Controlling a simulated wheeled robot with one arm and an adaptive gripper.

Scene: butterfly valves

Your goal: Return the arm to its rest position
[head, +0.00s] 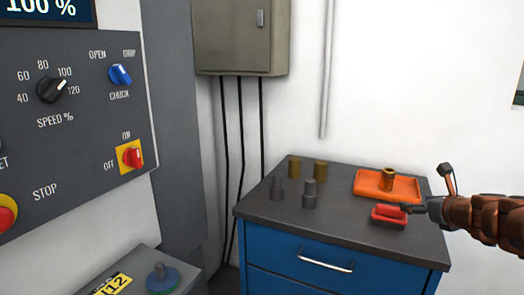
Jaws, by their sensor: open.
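My arm (490,221) reaches in from the right edge, brown and segmented. My gripper (425,189) is at its left end, over the right part of the blue cabinet's dark top (340,228). Its dark fingers are spread wide, one pointing up and one pointing left. Nothing is seen held between them. The left-pointing finger lies close to a small red object (388,215) on the cabinet top; I cannot tell whether they touch.
An orange tray (408,188) holds a brass cylinder (387,179). Two brass cylinders (320,168) and two dark grey ones (309,194) stand left of it. A control panel (70,130) fills the left. A grey wall box (240,35) hangs behind.

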